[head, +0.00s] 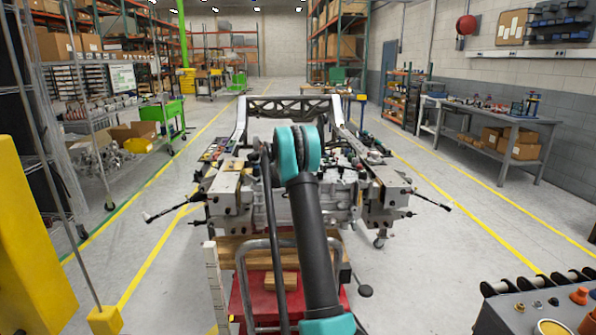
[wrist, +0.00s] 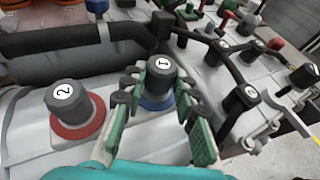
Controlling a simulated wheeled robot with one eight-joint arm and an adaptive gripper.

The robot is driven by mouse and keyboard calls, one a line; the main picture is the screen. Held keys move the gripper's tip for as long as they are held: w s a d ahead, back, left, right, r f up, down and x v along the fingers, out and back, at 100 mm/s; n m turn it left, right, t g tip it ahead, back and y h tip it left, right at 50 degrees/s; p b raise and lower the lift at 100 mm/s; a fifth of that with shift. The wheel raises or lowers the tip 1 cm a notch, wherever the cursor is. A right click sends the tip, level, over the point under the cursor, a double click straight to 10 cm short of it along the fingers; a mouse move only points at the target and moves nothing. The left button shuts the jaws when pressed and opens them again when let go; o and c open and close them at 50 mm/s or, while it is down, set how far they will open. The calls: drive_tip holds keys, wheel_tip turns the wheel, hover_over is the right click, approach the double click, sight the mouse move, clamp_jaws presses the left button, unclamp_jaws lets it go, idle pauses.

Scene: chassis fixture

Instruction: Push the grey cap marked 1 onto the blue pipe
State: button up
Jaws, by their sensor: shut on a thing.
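The grey cap marked 1 (wrist: 157,76) is in the middle of the wrist view, upright, its number facing up. The blue pipe's collar (wrist: 155,103) shows directly below it; the cap hides the pipe's top, and I cannot tell how deep the cap sits. My gripper (wrist: 158,88) has its green-padded fingers on either side of the cap and is shut on it. In the head view my teal and black arm reaches forward over the chassis and hides the gripper, the cap and the pipe.
A dark cap marked 2 (wrist: 64,97) stands on a red collar to the left. Black hoses and another connector marked 2 (wrist: 243,97) lie close on the right. A thick black pipe (wrist: 60,40) runs behind. In the head view, floor is clear on both sides of the chassis (head: 290,205).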

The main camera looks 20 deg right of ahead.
drive_tip(key=shift+f, duration=0.35)
drive_tip(key=o, duration=0.9)
drive_tip(key=shift+r, duration=3)
